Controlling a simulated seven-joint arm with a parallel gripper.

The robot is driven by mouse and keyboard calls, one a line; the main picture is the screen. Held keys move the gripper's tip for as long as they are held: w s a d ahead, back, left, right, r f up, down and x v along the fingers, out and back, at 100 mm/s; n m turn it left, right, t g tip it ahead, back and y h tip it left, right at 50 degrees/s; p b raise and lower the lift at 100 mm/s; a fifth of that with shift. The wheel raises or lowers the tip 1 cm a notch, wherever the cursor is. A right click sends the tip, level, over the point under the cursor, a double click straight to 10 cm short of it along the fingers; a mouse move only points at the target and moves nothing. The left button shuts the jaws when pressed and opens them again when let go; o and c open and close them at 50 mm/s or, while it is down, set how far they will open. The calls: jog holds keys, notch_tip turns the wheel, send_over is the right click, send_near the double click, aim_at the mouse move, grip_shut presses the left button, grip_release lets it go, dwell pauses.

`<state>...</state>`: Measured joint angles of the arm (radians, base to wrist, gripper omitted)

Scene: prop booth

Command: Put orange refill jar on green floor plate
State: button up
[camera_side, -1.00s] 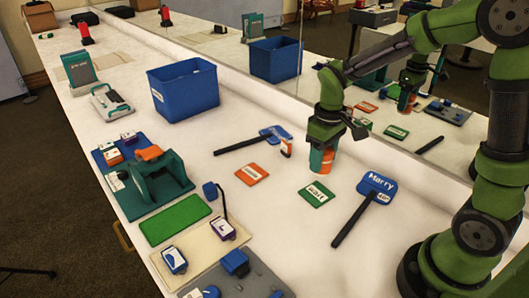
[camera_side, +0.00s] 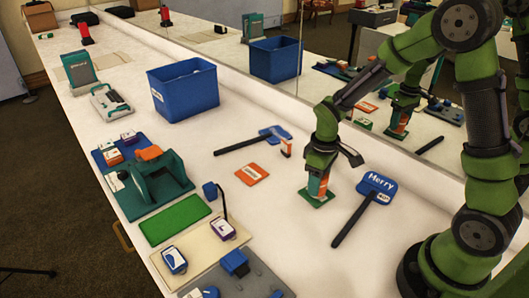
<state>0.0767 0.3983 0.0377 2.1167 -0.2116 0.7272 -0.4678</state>
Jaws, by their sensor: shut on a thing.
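My gripper (camera_side: 320,170) points down in the right middle of the side view. It is shut on the orange refill jar (camera_side: 321,185), which has an orange and teal side and looks roughly upright. The jar is over the small green floor plate (camera_side: 308,196) and hides most of it, including its label. I cannot tell whether the jar's bottom touches the plate.
An orange plate (camera_side: 252,174) lies to the left. Two dark-handled signs with blue heads, one (camera_side: 376,185) reading "Merry", lie nearby. A small orange-and-white box (camera_side: 286,147) stands behind. A larger green mat (camera_side: 175,219), a teal holder (camera_side: 155,182) and a blue bin (camera_side: 184,90) are further left.

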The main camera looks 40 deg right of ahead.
jog(key=shift+f, duration=0.1)
jog(key=o, duration=1.1)
notch_tip(320, 180, up, 12)
jog(key=shift+r, duration=0.1)
jog(key=s+a+r+m+t+y, duration=0.1)
jog(key=s+a+r+m+t, duration=0.1)
jog(key=s+r, duration=0.3)
jog(key=s+a+r+m+t+y, duration=0.1)
jog(key=s+a+r+m+t, duration=0.1)
jog(key=s+r+m+t, duration=0.2)
jog(key=shift+s+a+r+m+t, duration=0.4)
jog(key=shift+s+m+t, duration=0.15)
jog(key=shift+s, duration=0.7)
